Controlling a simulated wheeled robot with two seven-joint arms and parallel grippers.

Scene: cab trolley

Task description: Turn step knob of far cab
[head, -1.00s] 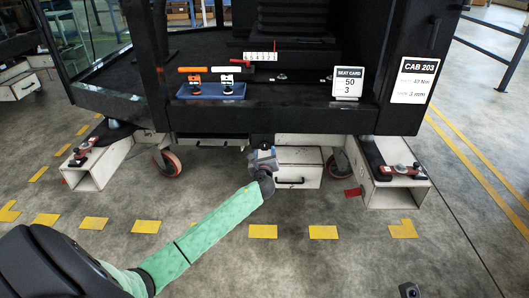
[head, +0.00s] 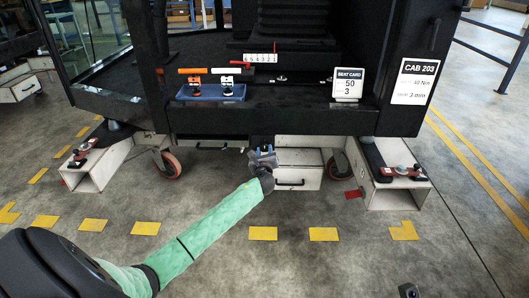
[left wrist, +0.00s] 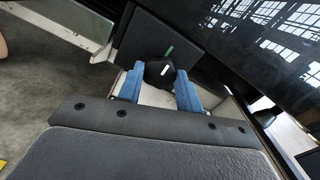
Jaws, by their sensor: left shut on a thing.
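The cab (head: 300,118), marked CAB 203, stands ahead with its black underside edge above the floor. My left gripper (head: 262,150) reaches under the front edge of the cab, in front of the white step box (head: 300,170). In the left wrist view its two blue fingers (left wrist: 160,88) are shut on a black knob (left wrist: 158,72) with a white line on it. A short green mark (left wrist: 169,51) shows on the dark plate behind the knob. The fingers hide the knob's sides. In the head view the knob is hidden by the gripper.
White box-shaped feet stand at left (head: 97,165) and right (head: 392,185), with red casters (head: 168,164) between. A blue tray (head: 212,92) and a seat card (head: 348,84) sit on the cab's deck. Open floor with yellow marks lies in front.

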